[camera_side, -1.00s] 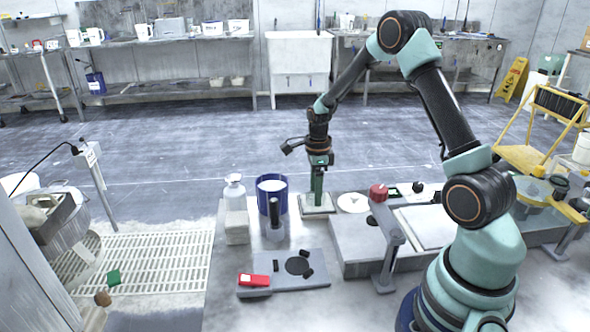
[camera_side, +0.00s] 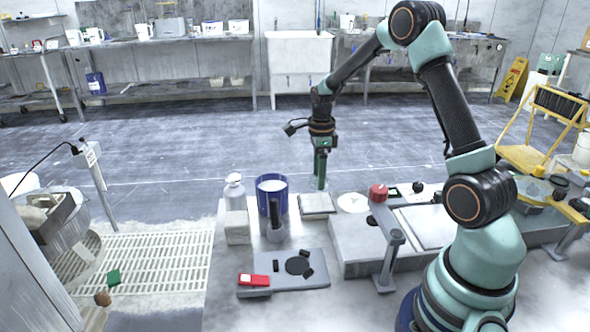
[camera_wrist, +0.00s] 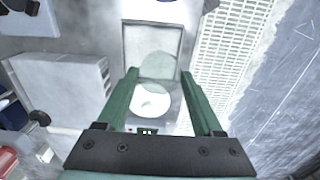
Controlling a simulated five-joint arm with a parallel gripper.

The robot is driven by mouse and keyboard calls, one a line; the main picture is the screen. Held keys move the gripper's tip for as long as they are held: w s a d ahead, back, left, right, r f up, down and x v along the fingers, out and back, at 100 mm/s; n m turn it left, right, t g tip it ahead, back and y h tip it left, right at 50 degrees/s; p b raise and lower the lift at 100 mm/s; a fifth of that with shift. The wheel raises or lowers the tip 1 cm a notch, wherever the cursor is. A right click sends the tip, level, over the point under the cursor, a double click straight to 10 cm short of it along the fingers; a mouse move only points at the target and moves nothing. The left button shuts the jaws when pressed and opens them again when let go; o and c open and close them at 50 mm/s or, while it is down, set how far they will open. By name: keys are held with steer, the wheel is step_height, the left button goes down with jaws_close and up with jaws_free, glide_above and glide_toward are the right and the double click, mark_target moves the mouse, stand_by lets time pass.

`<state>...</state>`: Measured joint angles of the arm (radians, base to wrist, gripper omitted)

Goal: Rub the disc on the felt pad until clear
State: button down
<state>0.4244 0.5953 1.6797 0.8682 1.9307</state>
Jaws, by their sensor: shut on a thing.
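My gripper (camera_wrist: 158,73) is shut on a pale, translucent disc (camera_wrist: 157,65), held between the tips of its green fingers. In the wrist view the disc overlaps the lower part of a light grey square pad (camera_wrist: 150,38), seemingly the felt pad. In the side view the gripper (camera_side: 320,186) is upright at the far edge of the square pad (camera_side: 317,205), with its tips appearing above it. The exact gap is hard to judge. The disc is too small to make out in the side view, and its clarity cannot be told.
A white round plate (camera_side: 352,203) lies right of the pad, beside a red knob (camera_side: 378,192). A grey plate with a red device (camera_side: 254,280) lies in front.

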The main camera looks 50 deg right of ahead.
steer(key=shift+r, duration=1.95)
